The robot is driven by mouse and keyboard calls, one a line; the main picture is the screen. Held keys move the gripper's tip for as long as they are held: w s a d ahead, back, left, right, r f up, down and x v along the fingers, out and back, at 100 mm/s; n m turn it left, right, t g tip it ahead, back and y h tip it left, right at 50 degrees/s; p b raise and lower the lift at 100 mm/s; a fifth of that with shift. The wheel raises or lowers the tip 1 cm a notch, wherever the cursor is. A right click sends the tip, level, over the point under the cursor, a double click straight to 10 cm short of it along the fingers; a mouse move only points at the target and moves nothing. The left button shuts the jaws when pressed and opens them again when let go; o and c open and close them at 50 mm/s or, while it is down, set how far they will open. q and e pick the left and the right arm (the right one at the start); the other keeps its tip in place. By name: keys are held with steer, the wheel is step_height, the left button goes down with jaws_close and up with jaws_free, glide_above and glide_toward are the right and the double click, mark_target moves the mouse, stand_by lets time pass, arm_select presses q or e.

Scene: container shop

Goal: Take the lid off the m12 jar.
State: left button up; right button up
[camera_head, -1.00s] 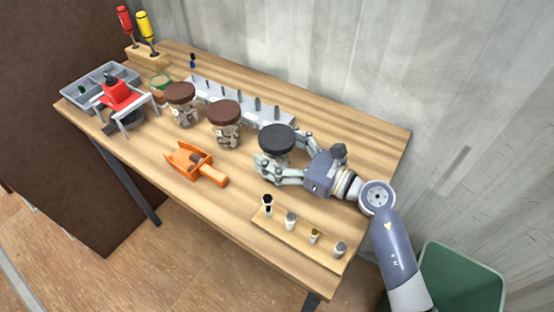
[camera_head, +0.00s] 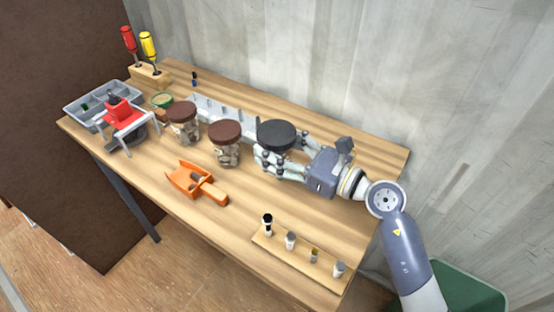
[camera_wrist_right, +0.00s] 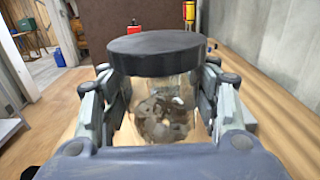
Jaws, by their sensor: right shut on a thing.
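A clear jar with a black lid (camera_head: 276,135) is between the fingers of my right gripper (camera_head: 272,160), in the head view. The gripper is shut around the glass body, below the lid. In the right wrist view the lid (camera_wrist_right: 157,54) sits on top of the jar (camera_wrist_right: 163,115), with metal pieces inside, and a finger is on each side. The jar appears raised off the table, and its base is hidden. Two brown-lidded jars stand to the left, one near (camera_head: 226,153) and one farther left (camera_head: 184,132). I cannot read any m12 label. My left gripper is not in view.
An orange scoop (camera_head: 186,180) lies in front of the jars. A wooden strip with several sockets (camera_head: 298,255) is at the front right. A grey rack (camera_head: 225,112), red-topped stand (camera_head: 122,113) and grey tray (camera_head: 88,100) are farther left. The wall rises behind.

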mark_target(277, 131)
steer(key=shift+r, duration=1.65)
steer(key=o, duration=0.5)
steer(key=c, duration=0.7)
